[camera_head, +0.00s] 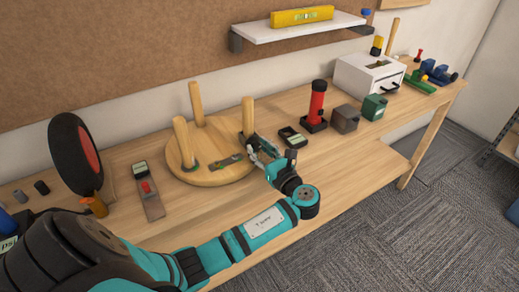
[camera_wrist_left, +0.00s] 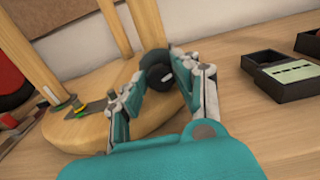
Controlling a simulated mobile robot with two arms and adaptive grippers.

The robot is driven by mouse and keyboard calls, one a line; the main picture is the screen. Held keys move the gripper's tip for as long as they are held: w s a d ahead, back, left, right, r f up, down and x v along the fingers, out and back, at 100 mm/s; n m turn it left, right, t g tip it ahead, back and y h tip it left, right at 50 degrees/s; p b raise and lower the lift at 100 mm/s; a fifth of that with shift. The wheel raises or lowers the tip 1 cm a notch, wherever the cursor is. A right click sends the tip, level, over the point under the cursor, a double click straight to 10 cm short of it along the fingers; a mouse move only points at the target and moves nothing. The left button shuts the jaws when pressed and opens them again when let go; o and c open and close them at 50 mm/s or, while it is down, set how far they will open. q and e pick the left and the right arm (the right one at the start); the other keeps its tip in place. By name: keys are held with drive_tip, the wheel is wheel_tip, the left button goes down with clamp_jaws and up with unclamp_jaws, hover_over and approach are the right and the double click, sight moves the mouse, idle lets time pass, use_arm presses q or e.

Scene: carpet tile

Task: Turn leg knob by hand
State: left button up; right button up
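An upturned round wooden stool seat (camera_head: 210,177) lies on the workbench with three legs standing up. A dark round knob (camera_wrist_left: 157,72) sits at the foot of the right leg (camera_head: 248,116); in the head view my gripper largely hides it. My left gripper (camera_head: 256,147) reaches in from the right front, low beside that leg. In the left wrist view its fingers (camera_wrist_left: 158,82) stand on either side of the knob; I cannot tell whether both press on it. The other two legs (camera_head: 183,143) (camera_head: 198,104) stand to the left. My right gripper is not in view.
A dark open tray (camera_head: 292,137) lies close right of my gripper. A red cylinder (camera_head: 317,100) stands on a black base beyond it. A flat tool with a red part (camera_head: 148,190) lies left of the seat. Bare bench shows along the front right.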

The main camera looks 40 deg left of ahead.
use_arm(q)
clamp_jaws()
drive_tip(key=n, duration=0.4)
drive_tip(key=shift+s, duration=0.1)
drive_tip(key=o, duration=0.7)
unclamp_jaws()
drive_tip(key=v, duration=1.2)
drive_tip(key=shift+f, duration=0.1)
